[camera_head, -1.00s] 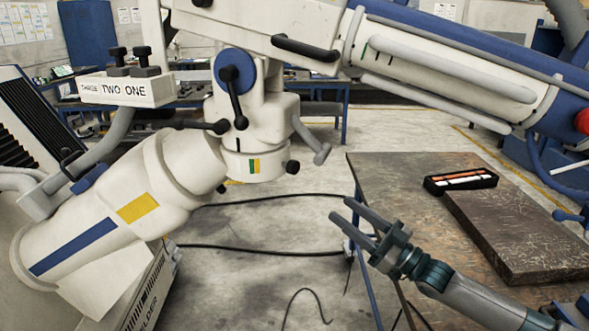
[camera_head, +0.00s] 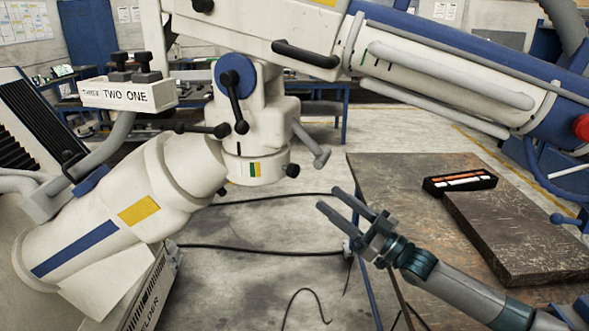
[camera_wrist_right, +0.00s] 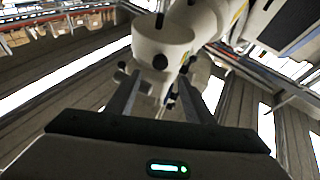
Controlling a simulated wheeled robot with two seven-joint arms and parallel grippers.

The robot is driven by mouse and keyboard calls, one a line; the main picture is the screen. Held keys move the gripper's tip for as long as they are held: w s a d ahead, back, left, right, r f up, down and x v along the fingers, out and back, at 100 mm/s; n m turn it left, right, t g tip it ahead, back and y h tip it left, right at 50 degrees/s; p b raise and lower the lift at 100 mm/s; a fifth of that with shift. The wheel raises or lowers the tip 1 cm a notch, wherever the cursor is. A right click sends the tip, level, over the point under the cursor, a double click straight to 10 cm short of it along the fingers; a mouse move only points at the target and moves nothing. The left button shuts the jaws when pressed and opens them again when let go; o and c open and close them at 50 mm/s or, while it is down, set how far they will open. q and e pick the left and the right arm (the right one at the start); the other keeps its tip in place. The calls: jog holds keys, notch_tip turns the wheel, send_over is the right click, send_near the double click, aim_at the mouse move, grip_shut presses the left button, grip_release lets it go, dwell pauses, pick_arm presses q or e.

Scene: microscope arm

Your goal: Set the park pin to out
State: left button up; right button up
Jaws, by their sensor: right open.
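The white and blue microscope arm (camera_head: 175,195) fills the left and top of the head view. Its lower joint collar (camera_head: 243,172) carries a green and yellow mark. A small black knob (camera_head: 292,170) sticks out of the collar's right side, and a grey bar handle (camera_head: 318,152) hangs just right of it. I cannot tell for sure which part is the park pin. My right gripper (camera_head: 330,198) is open and empty, below and right of the knob, apart from it. In the right wrist view the open fingers (camera_wrist_right: 159,82) point toward the white collar (camera_wrist_right: 163,38). My left gripper is out of view.
A worn table (camera_head: 400,185) stands at the right, with a dark slab (camera_head: 525,235) and a black tray (camera_head: 460,183) holding orange and white items. A box labelled TWO and ONE (camera_head: 128,94) is at the left. Black cables (camera_head: 260,249) lie on the floor.

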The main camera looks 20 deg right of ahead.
aim_at(297, 174)
pick_arm(q)
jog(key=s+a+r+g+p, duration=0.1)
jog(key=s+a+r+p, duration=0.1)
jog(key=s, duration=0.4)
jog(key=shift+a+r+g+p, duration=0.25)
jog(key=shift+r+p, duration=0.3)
jog(key=shift+p, duration=0.6)
pick_arm(e)
jog(key=x, duration=1.3)
jog(key=shift+a, duration=0.1)
